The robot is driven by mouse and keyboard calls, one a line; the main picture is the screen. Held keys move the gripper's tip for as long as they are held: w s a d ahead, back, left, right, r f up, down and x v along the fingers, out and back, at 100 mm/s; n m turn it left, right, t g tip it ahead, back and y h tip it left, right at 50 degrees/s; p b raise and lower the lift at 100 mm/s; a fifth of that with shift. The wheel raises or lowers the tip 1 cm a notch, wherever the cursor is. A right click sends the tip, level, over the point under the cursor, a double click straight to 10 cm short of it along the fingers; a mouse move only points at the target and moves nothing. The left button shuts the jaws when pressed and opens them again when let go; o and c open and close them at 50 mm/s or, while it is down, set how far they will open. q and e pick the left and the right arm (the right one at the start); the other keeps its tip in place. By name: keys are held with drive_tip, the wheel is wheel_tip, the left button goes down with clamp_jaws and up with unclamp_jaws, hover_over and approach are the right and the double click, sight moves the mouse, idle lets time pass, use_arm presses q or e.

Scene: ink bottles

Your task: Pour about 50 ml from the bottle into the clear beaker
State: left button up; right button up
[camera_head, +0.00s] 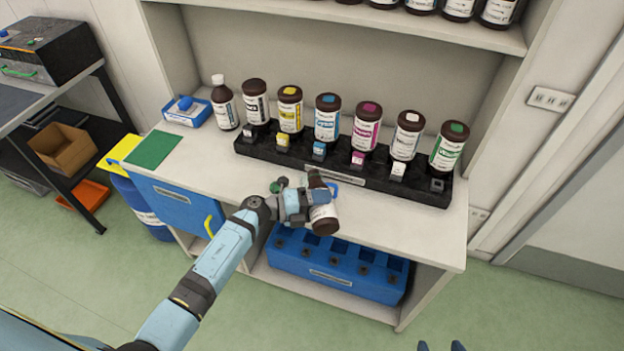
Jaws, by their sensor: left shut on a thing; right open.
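My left gripper (308,205) is shut on a brown bottle with a white label (324,216). It holds the bottle in front of the black rack, over the front part of the white counter. The bottle looks tilted, but the gripper covers part of it. A small blue curved part (332,188) shows beside the bottle's upper end; I cannot tell what it belongs to. I cannot make out the clear beaker. My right gripper (440,347) shows only as two separate fingertips at the bottom edge; it is open and empty.
A black rack (243,148) holds several labelled ink bottles along the back of the counter (400,221). A white-capped bottle (223,107) and blue tray (171,116) stand left. A green mat (153,149) lies at the left end. A blue bin (345,283) sits below.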

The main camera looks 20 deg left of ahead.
use_arm(q)
drive_tip(key=shift+r+n+p, duration=0.3)
drive_tip(key=shift+r+p, duration=0.1)
drive_tip(key=shift+p, duration=0.35)
idle(1.6)
drive_tip(key=shift+s+f, duration=0.1)
drive_tip(key=shift+f, duration=0.15)
wheel_tip(320, 180, down, 3)
drive_tip(key=m+b, duration=0.2)
drive_tip(key=b, duration=0.4)
drive_tip(key=shift+s+d+r, duration=0.1)
drive_tip(key=shift+s+r, duration=0.05)
drive_tip(key=shift+r, duration=0.25)
drive_tip(key=shift+s+d+f+m+t+b, duration=0.1)
drive_tip(key=shift+s+f+m+t+b, duration=0.15)
drive_tip(key=shift+f+m+b, duration=0.65)
drive_tip(key=shift+r, duration=0.35)
drive_tip(key=shift+b, duration=0.3)
